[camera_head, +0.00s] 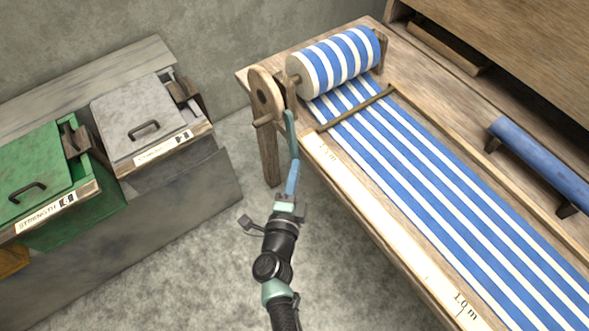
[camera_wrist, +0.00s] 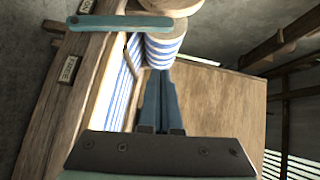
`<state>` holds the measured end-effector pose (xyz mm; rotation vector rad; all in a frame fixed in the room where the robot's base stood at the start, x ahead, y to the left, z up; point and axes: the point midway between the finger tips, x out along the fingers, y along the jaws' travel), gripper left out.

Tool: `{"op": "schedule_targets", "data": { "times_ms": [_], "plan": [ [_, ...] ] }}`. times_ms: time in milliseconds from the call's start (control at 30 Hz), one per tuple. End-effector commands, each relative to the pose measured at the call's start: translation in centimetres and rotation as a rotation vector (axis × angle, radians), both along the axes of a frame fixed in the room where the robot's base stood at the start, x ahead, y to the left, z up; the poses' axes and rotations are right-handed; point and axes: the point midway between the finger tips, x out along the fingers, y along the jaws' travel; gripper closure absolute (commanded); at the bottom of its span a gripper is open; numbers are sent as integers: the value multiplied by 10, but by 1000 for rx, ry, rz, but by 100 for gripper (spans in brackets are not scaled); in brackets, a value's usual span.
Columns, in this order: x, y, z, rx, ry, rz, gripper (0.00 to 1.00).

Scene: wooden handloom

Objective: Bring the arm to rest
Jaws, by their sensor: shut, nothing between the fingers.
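My gripper (camera_head: 295,163) is in front of the loom's near left corner, pointing up the picture, with its slim blue fingers together and empty. In the wrist view the closed fingers (camera_wrist: 158,73) point toward the striped cloth roll. A teal lever (camera_head: 290,132) hangs beside the wooden crank wheel (camera_head: 264,95), just beyond my fingertips in the head view. In the wrist view the teal lever (camera_wrist: 120,22) lies apart from the fingers, up and to the left. My arm reaches up from the bottom edge of the head view.
The loom carries a blue-and-white cloth roll (camera_head: 336,62) and a striped web (camera_head: 440,190), with a pale measuring strip (camera_head: 385,228) along its front rail. A blue roller (camera_head: 540,162) lies at right. A grey lidded box (camera_head: 148,118) and green box (camera_head: 45,175) stand left. Floor between is clear.

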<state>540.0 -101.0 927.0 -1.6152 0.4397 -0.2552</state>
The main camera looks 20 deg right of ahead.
Motion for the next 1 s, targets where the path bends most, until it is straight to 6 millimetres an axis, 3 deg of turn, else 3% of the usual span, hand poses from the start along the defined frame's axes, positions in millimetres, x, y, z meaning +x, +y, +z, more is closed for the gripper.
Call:
{"op": "schedule_targets", "data": {
  "times_ms": [633, 733, 867, 967, 1000],
  "plan": [
    [-4, 2, 1, 0, 0, 0, 100],
    [1, 4, 8, -10, -11, 10, 100],
    [24, 15, 50, -68, -68, 70, 100],
    [51, 32, 111, -164, -145, 147, 100],
    [61, 40, 140, -213, -178, 180, 100]
  ]
}}
